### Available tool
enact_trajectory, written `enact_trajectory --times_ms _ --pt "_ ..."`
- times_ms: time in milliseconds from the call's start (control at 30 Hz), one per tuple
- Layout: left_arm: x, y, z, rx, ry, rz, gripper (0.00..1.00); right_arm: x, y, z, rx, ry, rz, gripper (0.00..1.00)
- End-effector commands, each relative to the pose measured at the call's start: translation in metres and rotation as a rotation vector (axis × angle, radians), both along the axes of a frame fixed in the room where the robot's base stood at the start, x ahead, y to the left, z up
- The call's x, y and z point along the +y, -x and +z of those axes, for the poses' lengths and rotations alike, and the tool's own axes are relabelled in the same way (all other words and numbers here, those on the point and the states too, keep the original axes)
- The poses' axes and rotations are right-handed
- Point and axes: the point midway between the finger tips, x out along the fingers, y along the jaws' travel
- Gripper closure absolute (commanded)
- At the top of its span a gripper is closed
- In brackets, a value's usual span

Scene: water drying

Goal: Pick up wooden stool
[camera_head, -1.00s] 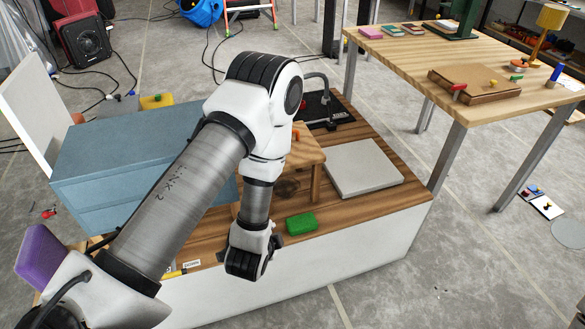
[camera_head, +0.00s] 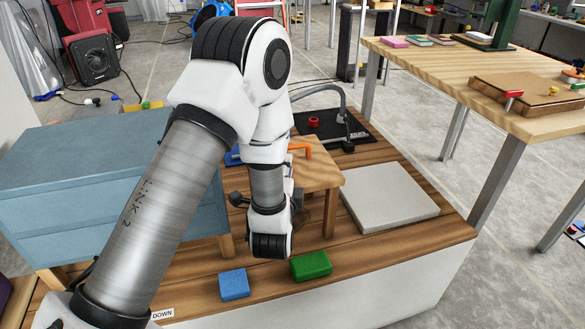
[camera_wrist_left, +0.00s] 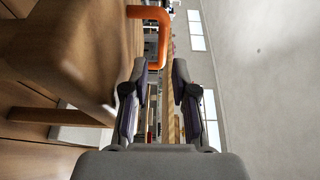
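The small wooden stool (camera_head: 326,178) stands upright on the wooden platform, partly hidden behind my left arm in the head view. An orange handle (camera_head: 298,147) rises from its top. In the left wrist view, the stool (camera_wrist_left: 75,45) fills the left side, and the orange handle (camera_wrist_left: 162,35) is ahead of the fingers, a little left of centre. My left gripper (camera_wrist_left: 159,80) is open, with a clear gap between its fingers and nothing held. In the head view its fingers are mostly hidden behind my wrist. My right gripper is not in view.
A green block (camera_head: 311,266) and a blue block (camera_head: 234,285) lie on the wooden platform (camera_head: 390,249). A pale slab (camera_head: 388,200) lies right of the stool. A blue cabinet (camera_head: 90,170) is at left, a black mat (camera_head: 345,130) behind, and a table (camera_head: 440,75) at right.

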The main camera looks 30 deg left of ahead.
Motion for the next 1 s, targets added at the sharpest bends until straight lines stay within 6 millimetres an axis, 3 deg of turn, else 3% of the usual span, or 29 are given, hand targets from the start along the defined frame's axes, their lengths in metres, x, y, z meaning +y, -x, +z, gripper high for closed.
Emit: enact_trajectory --times_ms 167,600,833,900,1000 --pt "0.004 -0.008 0.000 -0.004 0.002 0.002 0.73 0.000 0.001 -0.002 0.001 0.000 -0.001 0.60" --pt "0.034 -0.067 -0.001 -0.003 0.002 0.000 0.73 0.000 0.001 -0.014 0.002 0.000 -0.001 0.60" --pt "0.035 -0.070 0.000 0.000 0.001 -0.001 0.73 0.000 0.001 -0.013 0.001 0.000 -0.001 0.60" --pt "0.035 -0.070 0.000 0.000 0.001 -0.001 0.98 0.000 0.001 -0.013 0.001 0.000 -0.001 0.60" --pt "0.035 -0.070 0.000 -0.001 0.002 -0.001 1.00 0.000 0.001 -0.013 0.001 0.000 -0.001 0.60"
